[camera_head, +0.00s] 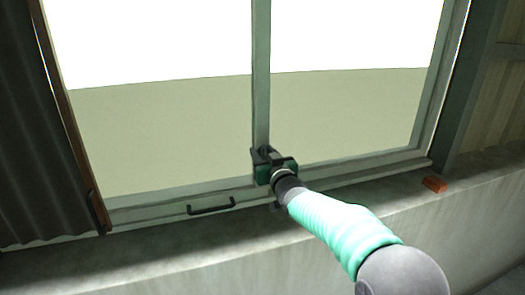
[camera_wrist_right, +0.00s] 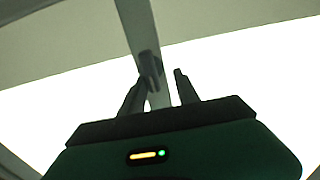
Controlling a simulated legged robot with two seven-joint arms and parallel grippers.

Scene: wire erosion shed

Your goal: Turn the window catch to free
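The window (camera_head: 261,80) has a grey-green upright bar down its middle. In the wrist view, a small dark catch (camera_wrist_right: 148,64) sits on that bar (camera_wrist_right: 136,22). My right gripper (camera_head: 264,153) is at the foot of the bar and hides the catch in the head view. In the wrist view, the right gripper (camera_wrist_right: 160,76) has its two fingers apart, pointing at the bar. The catch shows by the left fingertip; I cannot tell whether they touch. The catch's turn position is unclear. My left gripper is not in view.
A dark handle (camera_head: 211,206) is on the bottom rail, left of my right gripper. A concrete sill (camera_head: 150,249) runs below, with a red-brown block (camera_head: 435,184) at its right. A dark corrugated panel (camera_head: 38,130) stands at the left.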

